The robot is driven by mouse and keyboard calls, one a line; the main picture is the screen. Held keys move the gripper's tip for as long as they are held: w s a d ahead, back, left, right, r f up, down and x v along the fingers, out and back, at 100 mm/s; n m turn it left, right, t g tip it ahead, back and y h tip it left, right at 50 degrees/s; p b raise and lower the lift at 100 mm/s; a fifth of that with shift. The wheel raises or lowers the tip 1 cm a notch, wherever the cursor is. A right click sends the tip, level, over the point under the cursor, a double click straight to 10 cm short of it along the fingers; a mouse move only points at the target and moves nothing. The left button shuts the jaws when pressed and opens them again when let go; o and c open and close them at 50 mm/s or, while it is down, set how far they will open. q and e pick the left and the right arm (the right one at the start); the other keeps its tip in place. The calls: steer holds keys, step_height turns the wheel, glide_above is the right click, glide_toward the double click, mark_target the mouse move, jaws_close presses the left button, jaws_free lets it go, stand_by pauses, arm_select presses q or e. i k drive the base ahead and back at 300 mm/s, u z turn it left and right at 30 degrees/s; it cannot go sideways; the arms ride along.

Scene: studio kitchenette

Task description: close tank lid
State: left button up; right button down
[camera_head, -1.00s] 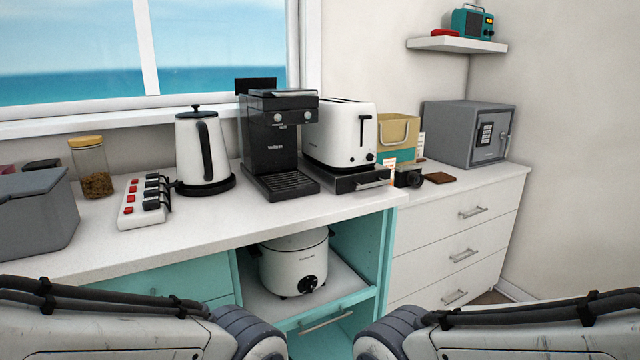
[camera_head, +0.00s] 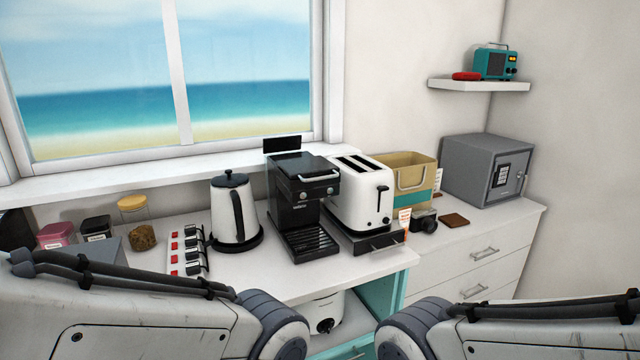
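The black coffee machine (camera_head: 301,205) stands on the white counter between the kettle and the toaster. A flat black panel (camera_head: 282,145) stands upright at the machine's back edge and looks like the tank lid, raised open. The tank opening itself cannot be made out. Only thick links of my two arms show, at the lower left and lower right. Both grippers are out of the picture, so their state and distance from the lid are hidden.
A white kettle (camera_head: 234,208) stands left of the machine and a white toaster (camera_head: 361,197) close on its right. A power strip (camera_head: 187,251), a glass jar (camera_head: 140,233), a camera (camera_head: 424,221) and a grey safe (camera_head: 487,169) are also there. The window (camera_head: 170,80) is behind.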

mark_target(272, 145)
steer(key=k, duration=0.5)
steer(key=z, duration=0.65)
steer(key=i, duration=1.6)
steer(key=u, duration=0.95)
steer(key=i, duration=0.65)
steer(key=u, duration=0.65)
